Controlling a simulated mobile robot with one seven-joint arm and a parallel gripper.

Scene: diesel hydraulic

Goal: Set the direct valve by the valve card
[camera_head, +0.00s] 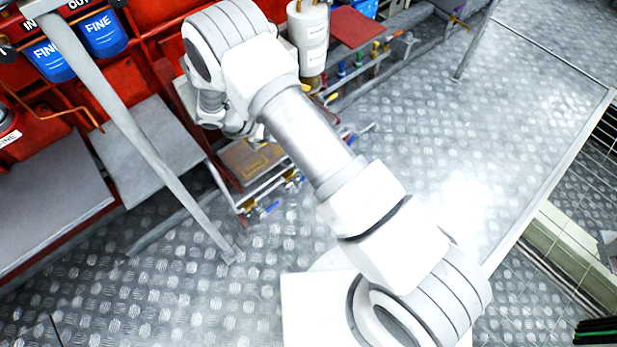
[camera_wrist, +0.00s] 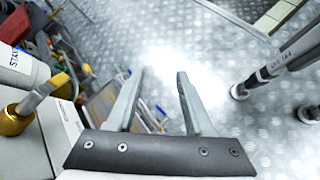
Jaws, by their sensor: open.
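My gripper (camera_wrist: 160,72) is open and empty in the wrist view, its two grey fingers apart over the metal floor. In the head view my arm hides it. More blue-handled valves (camera_head: 271,208) sit lower, beside a brown panel (camera_head: 252,160) with yellow lines. I cannot tell which is the direct valve, and no valve card is readable.
A white cylinder (camera_head: 308,40) stands near the pipes. Blue FINE filters (camera_head: 102,34) hang at upper left by a grey rail (camera_head: 130,125). Grey steps (camera_head: 150,150) adjoin red machinery. The chequered floor (camera_head: 500,110) is open at right.

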